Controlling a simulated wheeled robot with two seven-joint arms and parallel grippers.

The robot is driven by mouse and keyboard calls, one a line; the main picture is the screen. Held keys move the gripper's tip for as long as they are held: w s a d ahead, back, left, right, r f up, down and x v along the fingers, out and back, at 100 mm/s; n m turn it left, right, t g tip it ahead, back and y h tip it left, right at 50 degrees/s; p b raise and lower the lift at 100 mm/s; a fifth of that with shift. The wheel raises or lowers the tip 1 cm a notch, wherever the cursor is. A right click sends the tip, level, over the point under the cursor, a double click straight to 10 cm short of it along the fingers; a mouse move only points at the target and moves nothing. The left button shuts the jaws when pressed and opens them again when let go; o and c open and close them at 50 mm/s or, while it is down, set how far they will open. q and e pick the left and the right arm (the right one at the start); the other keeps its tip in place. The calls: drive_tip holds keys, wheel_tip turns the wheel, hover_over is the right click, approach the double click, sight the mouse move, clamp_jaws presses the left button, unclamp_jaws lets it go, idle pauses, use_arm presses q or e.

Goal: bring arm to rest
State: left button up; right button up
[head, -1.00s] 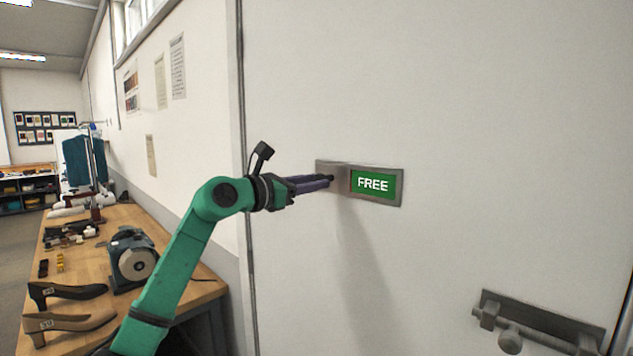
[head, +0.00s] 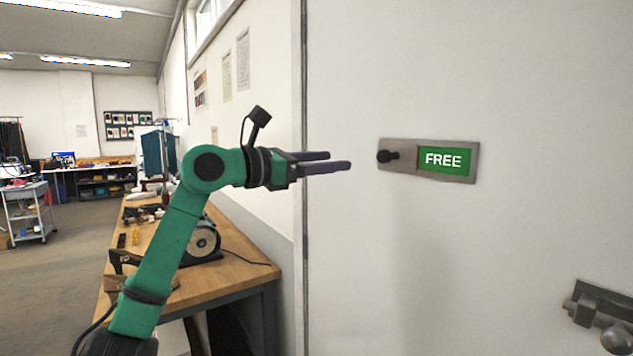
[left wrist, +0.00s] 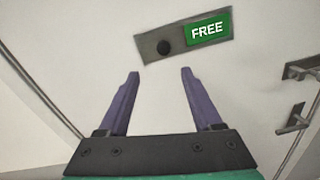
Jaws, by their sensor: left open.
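My left gripper (head: 340,161) is open and empty, its two purple fingers pointing at the white door (head: 400,270). It is left of the door's sign plate (head: 399,146), with a gap between fingertips and plate. The plate carries a dark knob (head: 387,156) at its left end and a green panel reading FREE (head: 447,160). In the left wrist view the open fingers (left wrist: 160,72) stand below the plate (left wrist: 150,46), and nothing is between them. My right gripper is not in view.
A wooden workbench (head: 240,262) with a grinder (head: 203,241) and shoes stands left, below my arm. A metal latch (head: 600,312) sits low on the door at right. A white trolley (head: 28,212) stands far left, with open floor before it.

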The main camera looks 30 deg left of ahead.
use_arm(q)
drive_tip(key=v, duration=0.2)
drive_tip(key=shift+s+a, duration=0.1)
drive_tip(key=shift+s, duration=0.15)
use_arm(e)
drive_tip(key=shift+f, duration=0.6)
